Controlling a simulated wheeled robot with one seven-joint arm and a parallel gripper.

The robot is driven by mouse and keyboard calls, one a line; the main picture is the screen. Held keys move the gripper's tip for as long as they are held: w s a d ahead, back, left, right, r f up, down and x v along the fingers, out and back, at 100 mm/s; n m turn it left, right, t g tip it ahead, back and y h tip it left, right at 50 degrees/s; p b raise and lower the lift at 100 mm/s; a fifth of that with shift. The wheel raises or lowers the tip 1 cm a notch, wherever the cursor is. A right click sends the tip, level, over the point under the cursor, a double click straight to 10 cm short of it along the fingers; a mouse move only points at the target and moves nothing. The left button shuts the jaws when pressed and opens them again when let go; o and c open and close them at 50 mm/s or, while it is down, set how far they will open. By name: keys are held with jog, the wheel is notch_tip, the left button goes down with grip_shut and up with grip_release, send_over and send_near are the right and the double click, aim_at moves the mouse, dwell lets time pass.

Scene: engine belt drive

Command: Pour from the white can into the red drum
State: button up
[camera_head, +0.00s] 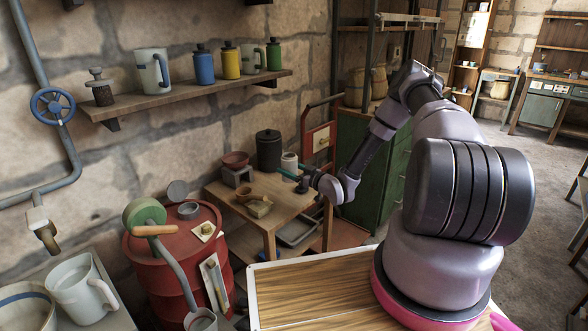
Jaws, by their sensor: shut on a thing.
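The white can (289,161) is small and upright at the back right of the small wooden table. My gripper (291,175), with teal fingers, reaches in from the right and is shut on the can. The fingers and wrist hide the can's lower part, so I cannot tell if it touches the table. The red drum (166,274) stands left of the table, apart from the can.
A dark lidded canister (268,150) stands just behind the can. A reddish bowl (235,159) on a block and a wooden scoop (247,196) are on the table (227,199). A green wheel (144,213) and a long-handled ladle (176,267) crowd the drum's left and front.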

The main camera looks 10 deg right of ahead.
jog(key=o, duration=0.7)
grip_shut()
jog(key=shift+r, duration=0.1)
